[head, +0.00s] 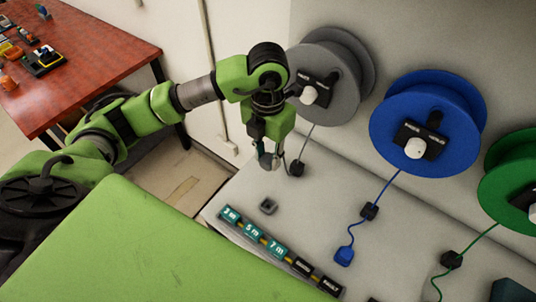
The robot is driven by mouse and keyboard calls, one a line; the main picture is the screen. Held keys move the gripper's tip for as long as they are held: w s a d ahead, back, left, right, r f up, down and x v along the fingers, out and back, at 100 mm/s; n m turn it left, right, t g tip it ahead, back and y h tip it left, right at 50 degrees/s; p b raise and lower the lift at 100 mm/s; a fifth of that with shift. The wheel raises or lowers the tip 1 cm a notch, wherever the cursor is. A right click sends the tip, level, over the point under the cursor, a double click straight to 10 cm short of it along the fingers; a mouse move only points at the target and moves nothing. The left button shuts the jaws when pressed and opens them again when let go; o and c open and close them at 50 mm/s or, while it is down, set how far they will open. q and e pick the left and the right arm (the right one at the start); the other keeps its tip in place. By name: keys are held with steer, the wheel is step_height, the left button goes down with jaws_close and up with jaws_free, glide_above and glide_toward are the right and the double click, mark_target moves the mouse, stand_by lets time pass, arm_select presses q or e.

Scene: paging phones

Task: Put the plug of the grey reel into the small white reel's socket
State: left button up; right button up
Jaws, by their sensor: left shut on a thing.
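The grey reel (337,88) is mounted on the wall side at upper middle, with a black label plate and a white knob on its front. Its cable runs down to a black block (297,168) and on toward my left gripper. My left gripper (268,160) points down above the light grey counter and is shut on the grey reel's plug (276,161), which is mostly hidden by the fingers. I cannot make out a small white reel or its socket. My right gripper is not in view.
The blue reel (460,105) hangs to the right, its blue plug (344,256) on the counter. The green reel (507,175) is further right. A small dark square piece (268,205) and a labelled strip (279,248) lie near the counter's front. A red table (85,45) stands far left.

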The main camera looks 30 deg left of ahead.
arm_select(q)
steer(key=s+d+b, duration=0.2)
steer(key=s+d, duration=0.1)
steer(key=d, duration=1.9)
steer(key=shift+a, duration=0.1)
steer(key=s+d+b, duration=0.3)
steer(key=d+b, duration=0.2)
steer(key=d, duration=1.7)
steer(key=shift+s, duration=0.1)
